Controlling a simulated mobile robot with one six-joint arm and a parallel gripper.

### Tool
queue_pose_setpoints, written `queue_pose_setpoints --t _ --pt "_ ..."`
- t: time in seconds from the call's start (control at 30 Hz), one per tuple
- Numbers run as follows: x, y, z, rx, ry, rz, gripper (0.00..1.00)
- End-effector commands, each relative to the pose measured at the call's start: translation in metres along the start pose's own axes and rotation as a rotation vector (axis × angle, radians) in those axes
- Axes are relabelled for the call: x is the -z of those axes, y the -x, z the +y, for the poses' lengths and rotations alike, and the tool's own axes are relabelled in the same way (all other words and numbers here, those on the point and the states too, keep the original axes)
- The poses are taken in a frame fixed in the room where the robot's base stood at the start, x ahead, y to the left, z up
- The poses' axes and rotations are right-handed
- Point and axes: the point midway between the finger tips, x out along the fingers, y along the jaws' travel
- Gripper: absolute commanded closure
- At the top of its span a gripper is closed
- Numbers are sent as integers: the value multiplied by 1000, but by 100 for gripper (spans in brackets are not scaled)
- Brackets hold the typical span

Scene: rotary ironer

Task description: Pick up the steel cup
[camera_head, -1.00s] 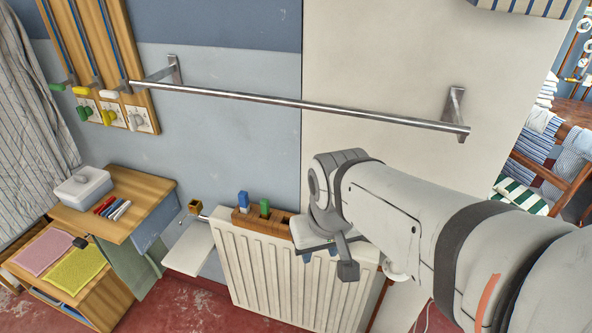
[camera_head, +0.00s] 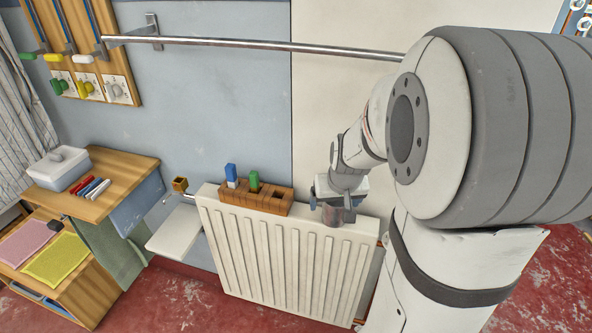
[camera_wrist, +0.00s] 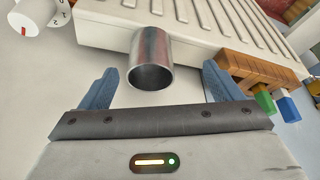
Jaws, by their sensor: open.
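The steel cup (camera_wrist: 151,60) shows in the wrist view as a plain grey metal cylinder, its dark round end facing my camera. In the head view my gripper (camera_head: 336,205) is at the right end of the radiator top. A grey metallic part of the cup (camera_head: 338,215) seems to show just below it, mostly hidden.
A wooden block (camera_head: 262,197) with a blue and a green piece stands on the radiator (camera_head: 285,255), left of my gripper. A metal rail (camera_head: 250,45) runs along the wall above. A wooden table (camera_head: 120,180) with a white box (camera_head: 58,167) and pens stands at the left.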

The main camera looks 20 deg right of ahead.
Motion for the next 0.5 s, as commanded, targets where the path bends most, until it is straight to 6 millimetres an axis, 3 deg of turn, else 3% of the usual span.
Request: queue_pose_setpoints --t 0.03,0.5 --pt "1 -15 7 -6 -11 4 14" --pt "9 -64 16 -13 -20 13 14"
